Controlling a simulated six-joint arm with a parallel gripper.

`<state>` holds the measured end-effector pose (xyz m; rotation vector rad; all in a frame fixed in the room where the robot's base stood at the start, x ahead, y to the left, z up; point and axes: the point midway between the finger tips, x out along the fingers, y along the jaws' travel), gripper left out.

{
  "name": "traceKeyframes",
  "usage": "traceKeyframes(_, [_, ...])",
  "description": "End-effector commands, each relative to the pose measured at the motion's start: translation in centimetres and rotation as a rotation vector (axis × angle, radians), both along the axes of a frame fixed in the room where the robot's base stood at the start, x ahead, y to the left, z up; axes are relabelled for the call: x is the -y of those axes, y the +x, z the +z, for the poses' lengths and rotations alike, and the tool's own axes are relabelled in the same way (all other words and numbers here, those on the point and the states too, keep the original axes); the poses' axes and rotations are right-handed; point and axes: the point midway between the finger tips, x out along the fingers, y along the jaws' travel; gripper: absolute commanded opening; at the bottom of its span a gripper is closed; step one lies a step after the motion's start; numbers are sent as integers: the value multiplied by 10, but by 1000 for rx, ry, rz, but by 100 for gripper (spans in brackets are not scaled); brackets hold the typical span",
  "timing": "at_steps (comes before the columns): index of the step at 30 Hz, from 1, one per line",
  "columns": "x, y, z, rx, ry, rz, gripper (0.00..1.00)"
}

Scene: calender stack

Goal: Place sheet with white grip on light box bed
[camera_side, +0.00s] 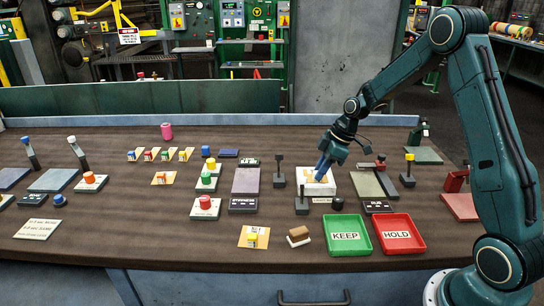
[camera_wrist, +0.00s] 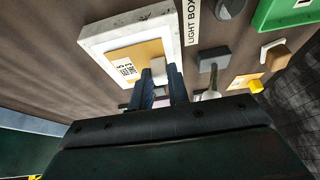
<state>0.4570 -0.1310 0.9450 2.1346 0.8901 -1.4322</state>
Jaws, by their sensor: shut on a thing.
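The light box (camera_side: 341,183) is a white square block right of centre in the side view. It fills the upper middle of the wrist view (camera_wrist: 98,44) with its pale, speckled rim. An orange-yellow sheet (camera_wrist: 115,60) with a printed white label lies over its bed, inside the rim. A whitish grip (camera_wrist: 158,66) stands up from the sheet. My gripper (camera_wrist: 164,80) is shut on this grip, one finger on each side. In the side view my gripper (camera_side: 320,177) reaches down over the light box. Whether the sheet rests flat on the bed I cannot tell.
The green KEEP tray (camera_side: 350,250) and red HOLD tray (camera_side: 402,250) stand in front. Black posts stand left (camera_side: 280,173) and front (camera_side: 301,203) of the light box. A sheet with a yellow grip (camera_side: 252,239) and a wooden-topped block (camera_side: 298,235) lie front left.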

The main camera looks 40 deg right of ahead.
Motion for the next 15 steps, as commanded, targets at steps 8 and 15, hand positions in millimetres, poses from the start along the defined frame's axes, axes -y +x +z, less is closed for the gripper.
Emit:
traceKeyframes(8, [0, 0, -2, -1, 1, -1, 39])
traceKeyframes(15, [0, 0, -2, 0, 0, 0, 39])
